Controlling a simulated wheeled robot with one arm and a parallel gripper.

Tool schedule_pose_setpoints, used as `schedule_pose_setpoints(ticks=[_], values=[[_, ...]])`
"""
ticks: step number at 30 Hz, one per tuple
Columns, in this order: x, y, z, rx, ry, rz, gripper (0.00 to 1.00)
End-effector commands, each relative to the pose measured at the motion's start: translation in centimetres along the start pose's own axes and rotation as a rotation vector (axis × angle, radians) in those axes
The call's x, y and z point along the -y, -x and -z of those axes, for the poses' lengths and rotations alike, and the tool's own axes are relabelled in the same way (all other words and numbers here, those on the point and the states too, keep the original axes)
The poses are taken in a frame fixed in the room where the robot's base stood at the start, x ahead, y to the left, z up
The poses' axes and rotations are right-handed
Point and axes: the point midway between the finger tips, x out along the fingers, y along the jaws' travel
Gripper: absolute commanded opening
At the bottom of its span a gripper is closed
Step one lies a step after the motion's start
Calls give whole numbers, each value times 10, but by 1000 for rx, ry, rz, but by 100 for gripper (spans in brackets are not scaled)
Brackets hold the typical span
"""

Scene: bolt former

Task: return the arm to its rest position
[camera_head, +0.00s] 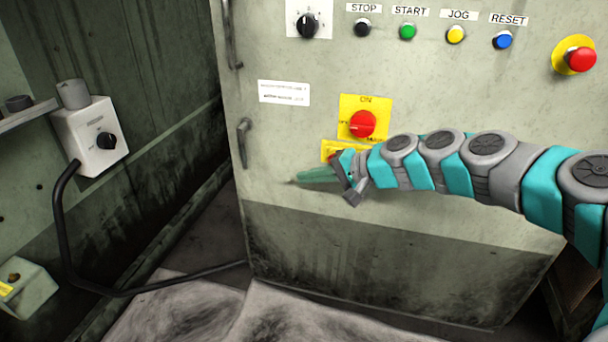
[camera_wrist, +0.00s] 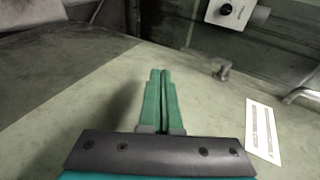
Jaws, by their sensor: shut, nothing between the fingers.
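My arm, in grey and teal, reaches in from the right edge of the head view across the front of the grey-green cabinet (camera_head: 400,265). My gripper (camera_head: 293,181) is at its end, pointing left, in front of the cabinet door below the red rotary switch (camera_head: 362,124) on its yellow plate. In the wrist view the two green fingers (camera_wrist: 161,75) lie side by side, shut, with nothing between them. Whether the fingertips touch the cabinet cannot be told.
Above are a selector knob (camera_head: 307,25), labelled buttons including START (camera_head: 407,32), and a red emergency stop (camera_head: 581,59). Door handles (camera_head: 243,142) run along the cabinet's left edge. A white switch box (camera_head: 93,137) with a black cable stands left. Open space lies between it and the cabinet.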

Motion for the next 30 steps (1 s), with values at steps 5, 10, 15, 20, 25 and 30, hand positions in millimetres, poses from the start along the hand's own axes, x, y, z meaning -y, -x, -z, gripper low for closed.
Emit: schedule_pose_setpoints(ticks=[5,10,15,20,25,30], values=[[0,0,0,0,0,0,0],[8,4,-16,27,42,-29,0],[20,24,-86,156,207,-180,0],[-2,66,-160,300,357,-423,0],[-44,133,-215,413,422,-708,0],[-79,204,-249,473,397,-943,0]])
